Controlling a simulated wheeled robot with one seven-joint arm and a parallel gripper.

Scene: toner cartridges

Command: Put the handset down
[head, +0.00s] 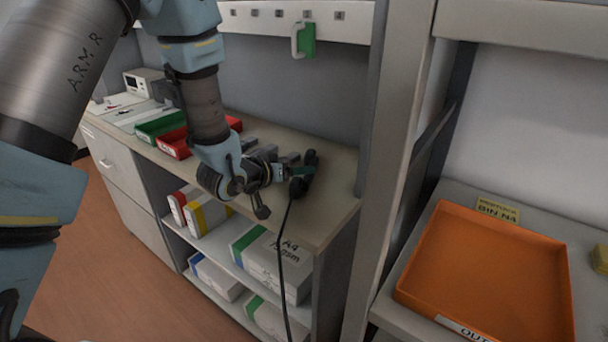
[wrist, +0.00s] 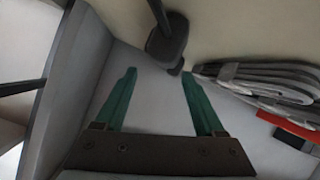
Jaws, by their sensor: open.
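The black handset (head: 304,172) lies on the countertop (head: 335,205) near its right end. Its cord (head: 283,250) hangs down over the front edge. My gripper (head: 290,168) is at the left side of the handset, low over the counter. In the wrist view, the green fingers of my gripper (wrist: 158,74) stand apart with nothing held between them. One dark end of the handset (wrist: 168,40) shows just beyond the fingertips. Whether a finger touches it I cannot tell. The rest of the handset is out of that view.
A grey bundle (wrist: 270,82) lies beside the fingers in the wrist view. Red (head: 174,143) and green (head: 160,125) trays stand further left on the counter. An upright post (head: 385,180) separates the counter from a shelf with an orange tray (head: 485,275). Boxes fill the shelves below.

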